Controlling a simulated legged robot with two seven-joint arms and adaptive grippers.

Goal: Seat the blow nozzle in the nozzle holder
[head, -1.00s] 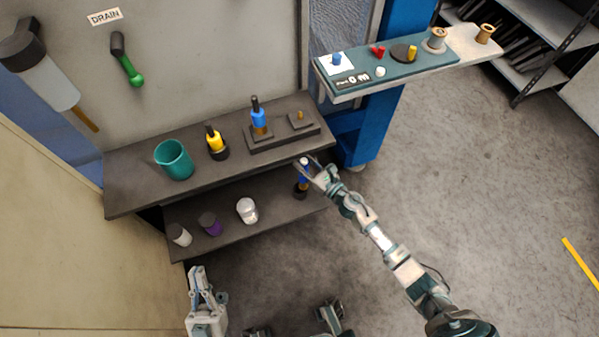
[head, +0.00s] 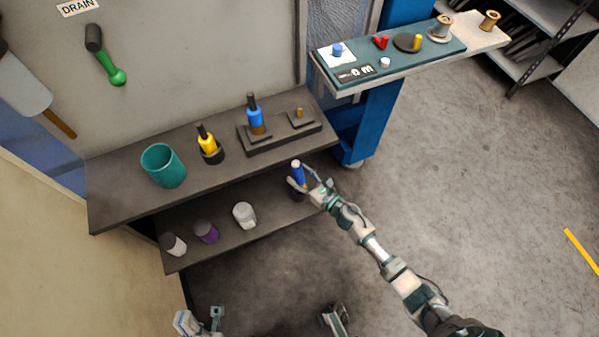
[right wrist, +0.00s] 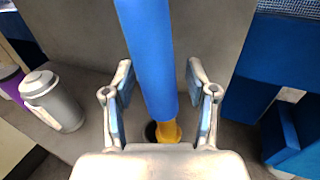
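The blow nozzle, seen as a blue cylinder (head: 297,173) with a pale top, stands over the right end of the lower shelf. In the right wrist view its blue body (right wrist: 150,55) narrows to a yellow-orange tip (right wrist: 170,132). The tip is at a dark round holder (right wrist: 151,132), also seen under the nozzle in the head view (head: 298,194). I cannot tell how deep it sits. My right gripper (head: 302,176) has its fingers on both sides of the blue body, with visible gaps. My left gripper (head: 201,320) is open and empty at the bottom edge.
The lower shelf also holds a white-grey bottle (head: 244,214), a purple jar (head: 206,232) and a white jar (head: 174,243). A side shelf (head: 400,66) juts out at upper right.

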